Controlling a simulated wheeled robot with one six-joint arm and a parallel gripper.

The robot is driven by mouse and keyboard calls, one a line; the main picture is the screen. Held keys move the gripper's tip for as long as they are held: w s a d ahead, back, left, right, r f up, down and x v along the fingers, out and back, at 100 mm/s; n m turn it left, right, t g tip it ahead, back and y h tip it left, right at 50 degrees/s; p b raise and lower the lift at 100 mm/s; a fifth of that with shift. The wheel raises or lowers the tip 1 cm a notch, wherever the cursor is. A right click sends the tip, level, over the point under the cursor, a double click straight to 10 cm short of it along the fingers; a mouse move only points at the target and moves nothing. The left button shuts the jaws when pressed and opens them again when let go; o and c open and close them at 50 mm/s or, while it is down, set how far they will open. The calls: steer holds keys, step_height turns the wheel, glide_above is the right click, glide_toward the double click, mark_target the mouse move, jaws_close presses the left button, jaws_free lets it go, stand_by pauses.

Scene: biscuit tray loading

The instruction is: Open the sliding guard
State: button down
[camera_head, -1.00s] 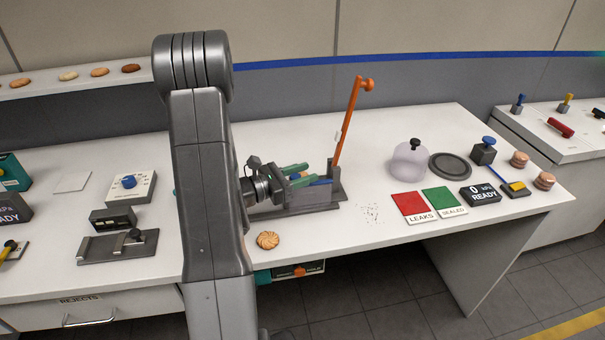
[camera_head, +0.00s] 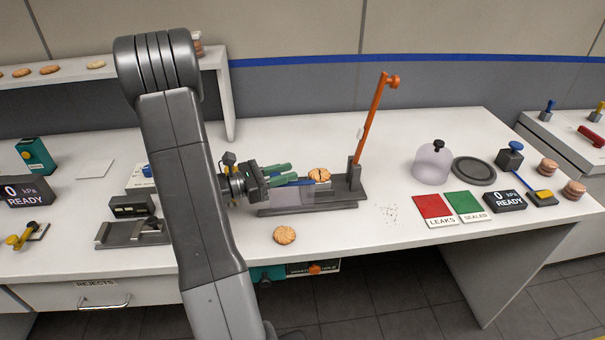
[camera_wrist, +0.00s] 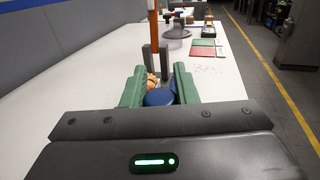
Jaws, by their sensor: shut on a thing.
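The lever fixture has a grey base (camera_head: 345,190) and an upright orange lever (camera_head: 373,115). The sliding guard (camera_head: 293,197) looks like a clear panel at the left part of the base, with a blue handle (camera_wrist: 160,97). My gripper (camera_head: 287,174) reaches in from the left with its green fingers shut on the blue handle. In the wrist view the handle sits between the fingers. A cracked-looking biscuit (camera_head: 320,174) shows uncovered at the lever side of the base, just beyond the fingertips. My arm hides part of the bench to the left.
A loose biscuit (camera_head: 284,235) lies in front of the fixture. To the right are a red card (camera_head: 433,206), a green card (camera_head: 464,202), a clear dome (camera_head: 433,165) and a READY display (camera_head: 504,201). Crumbs (camera_head: 390,212) lie between fixture and cards.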

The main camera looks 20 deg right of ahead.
steer(key=shift+w+a, duration=0.15)
steer(key=shift+a, duration=0.4)
steer(key=shift+w+a, duration=0.15)
steer(key=shift+a, duration=0.4)
steer(key=c, duration=1.1)
jaws_free()
steer(key=shift+c, duration=0.2)
steer(key=shift+a, duration=0.1)
steer(key=a+b, duration=0.2)
steer(key=a, duration=1.1)
steer(key=shift+s+a+b, duration=0.2)
steer(key=shift+a+b, duration=0.1)
